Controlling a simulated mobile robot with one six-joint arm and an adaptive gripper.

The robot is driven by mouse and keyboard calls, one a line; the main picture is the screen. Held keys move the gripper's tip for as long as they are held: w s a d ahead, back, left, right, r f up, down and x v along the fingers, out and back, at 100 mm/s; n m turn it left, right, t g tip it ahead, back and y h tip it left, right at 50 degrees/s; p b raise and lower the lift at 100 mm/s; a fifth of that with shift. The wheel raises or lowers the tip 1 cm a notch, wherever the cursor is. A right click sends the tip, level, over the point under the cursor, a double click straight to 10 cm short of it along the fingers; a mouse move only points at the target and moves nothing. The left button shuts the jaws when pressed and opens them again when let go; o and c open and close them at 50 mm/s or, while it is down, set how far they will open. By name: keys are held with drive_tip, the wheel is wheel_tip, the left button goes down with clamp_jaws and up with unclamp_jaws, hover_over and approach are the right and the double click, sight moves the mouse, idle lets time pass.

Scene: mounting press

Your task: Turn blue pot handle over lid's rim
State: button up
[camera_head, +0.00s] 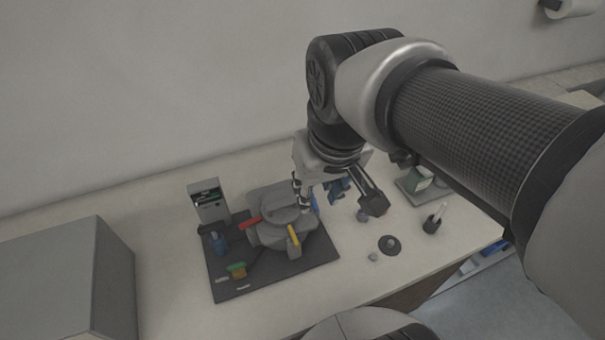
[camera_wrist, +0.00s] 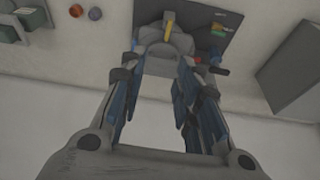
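The grey mounting press (camera_head: 270,229) with its round lid stands on a dark mat. A blue handle (camera_head: 314,203) shows as a small strip at the right side of the lid, partly hidden by my gripper (camera_head: 338,200). A red handle (camera_head: 250,223) and a yellow handle (camera_head: 293,236) are on the lid's left and front. My gripper is open, its two fingers well apart, at the press's right rear.
A grey box (camera_head: 62,280) stands at the left. A small grey unit (camera_head: 208,204) and a blue part (camera_head: 219,244) are left of the press. A dark round piece (camera_head: 389,245) and a dark cup (camera_head: 431,225) stand to the right. The front of the table is mostly clear.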

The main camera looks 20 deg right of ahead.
drive_tip(key=w+d+f+g, duration=0.2)
drive_tip(key=w+d+f, duration=0.15)
drive_tip(key=w, duration=0.65)
drive_tip(key=m+g, duration=0.1)
hover_over(314, 197)
wheel_tip(314, 197, down, 5)
drive_tip(key=f+b, duration=0.2)
drive_tip(key=f, duration=0.3)
drive_tip(key=f+b, duration=0.2)
drive_tip(key=f, duration=0.4)
drive_tip(key=s+f+b, duration=0.1)
drive_tip(key=f+b, duration=0.1)
drive_tip(key=f, duration=0.4)
drive_tip(key=shift+a, duration=0.2)
drive_tip(key=shift+r, duration=0.1)
drive_tip(key=shift+c, duration=0.5)
clamp_jaws()
